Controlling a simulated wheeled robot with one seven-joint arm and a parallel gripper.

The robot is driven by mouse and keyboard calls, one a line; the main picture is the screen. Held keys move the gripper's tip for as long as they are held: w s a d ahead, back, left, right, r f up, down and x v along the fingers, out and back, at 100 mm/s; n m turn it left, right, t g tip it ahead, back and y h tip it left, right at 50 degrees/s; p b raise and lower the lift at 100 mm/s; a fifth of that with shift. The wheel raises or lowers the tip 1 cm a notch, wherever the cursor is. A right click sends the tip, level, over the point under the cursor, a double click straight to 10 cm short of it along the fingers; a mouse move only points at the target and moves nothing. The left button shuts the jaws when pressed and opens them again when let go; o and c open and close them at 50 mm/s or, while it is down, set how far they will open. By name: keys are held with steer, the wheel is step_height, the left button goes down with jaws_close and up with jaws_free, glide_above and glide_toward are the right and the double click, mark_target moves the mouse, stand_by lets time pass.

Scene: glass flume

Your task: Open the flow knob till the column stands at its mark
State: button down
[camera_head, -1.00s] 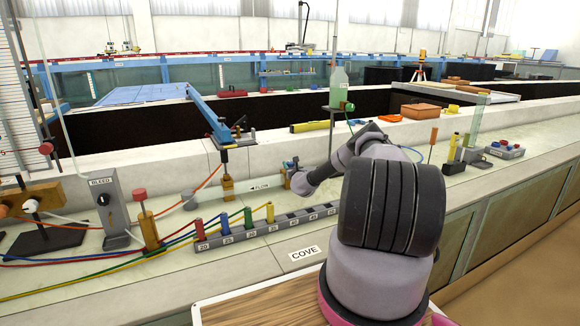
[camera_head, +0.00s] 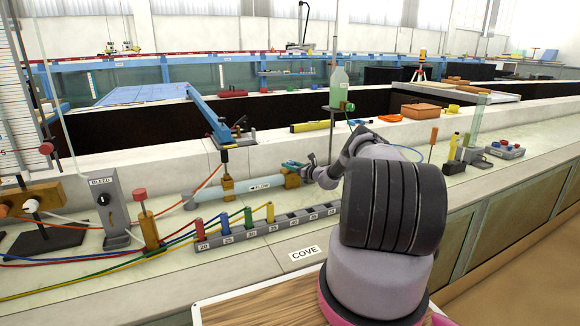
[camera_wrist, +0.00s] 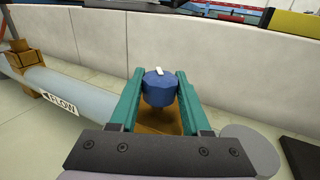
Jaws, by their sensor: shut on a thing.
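The blue flow knob (camera_wrist: 160,92) with a white pointer mark on top stands in the wrist view between the two teal fingers of my gripper (camera_wrist: 160,98), which are shut on it. In the head view my gripper (camera_head: 293,166) is at the right end of the pipe marked FLOW (camera_head: 245,190); the knob is hard to make out there. The pipe also shows in the wrist view (camera_wrist: 35,79). A tall scale board with thin tubes (camera_head: 12,100) stands at the far left, cut by the picture edge. A red piece (camera_head: 46,148) is on it; the column's level is too small to read.
A BLEED panel (camera_head: 107,205) with a black knob and a red-topped post (camera_head: 146,218) stand left of the pipe. A numbered block (camera_head: 265,226) with coloured plugs and hoses lies in front. A low pale wall runs behind.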

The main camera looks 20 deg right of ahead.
steer(key=shift+n+g+y, duration=1.1)
steer(key=shift+n+y, duration=0.2)
steer(key=shift+y, duration=0.4)
steer(key=shift+c, duration=1.9)
jaws_free()
steer(key=shift+s+d, duration=0.1)
steer(key=shift+s+d, duration=0.5)
steer(key=v, duration=0.9)
steer(key=shift+s, duration=0.2)
